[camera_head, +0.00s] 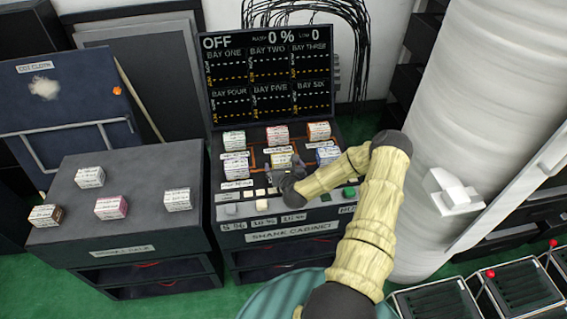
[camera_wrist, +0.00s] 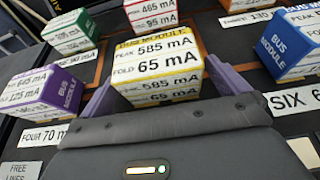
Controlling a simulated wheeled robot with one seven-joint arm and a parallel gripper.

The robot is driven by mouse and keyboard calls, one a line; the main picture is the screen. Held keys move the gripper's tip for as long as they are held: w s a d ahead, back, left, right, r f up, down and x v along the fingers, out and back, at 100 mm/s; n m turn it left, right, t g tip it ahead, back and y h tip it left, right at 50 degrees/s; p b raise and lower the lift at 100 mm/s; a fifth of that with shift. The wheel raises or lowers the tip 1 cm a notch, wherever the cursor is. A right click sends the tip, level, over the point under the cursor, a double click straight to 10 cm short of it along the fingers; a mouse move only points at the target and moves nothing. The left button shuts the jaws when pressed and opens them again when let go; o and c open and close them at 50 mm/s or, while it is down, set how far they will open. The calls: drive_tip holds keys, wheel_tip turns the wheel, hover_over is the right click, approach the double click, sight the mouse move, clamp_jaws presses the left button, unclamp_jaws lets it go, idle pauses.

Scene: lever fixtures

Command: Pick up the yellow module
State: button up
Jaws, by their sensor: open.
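The yellow module (camera_wrist: 157,65) is a box with white label bands, sitting in the middle of the near row on the cabinet top. It also shows in the head view (camera_head: 281,160), partly covered by my gripper. My gripper (camera_wrist: 160,76) is open, with one purple finger on the left side of the module and the other on the right. I cannot tell whether either finger touches it. In the head view my gripper (camera_head: 287,179) is low over the cabinet, just in front of the module.
A purple module (camera_wrist: 45,92) stands to the left and a blue module (camera_wrist: 290,42) to the right. Green (camera_wrist: 70,32) and red (camera_wrist: 150,12) modules stand behind. A dark display panel (camera_head: 267,70) rises at the back. Several more modules sit on the left table (camera_head: 140,235).

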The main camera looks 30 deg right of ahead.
drive_tip(key=shift+w+d+f, duration=0.15)
drive_tip(key=shift+w, duration=0.25)
drive_tip(key=shift+c, duration=0.4)
drive_tip(key=c, duration=1)
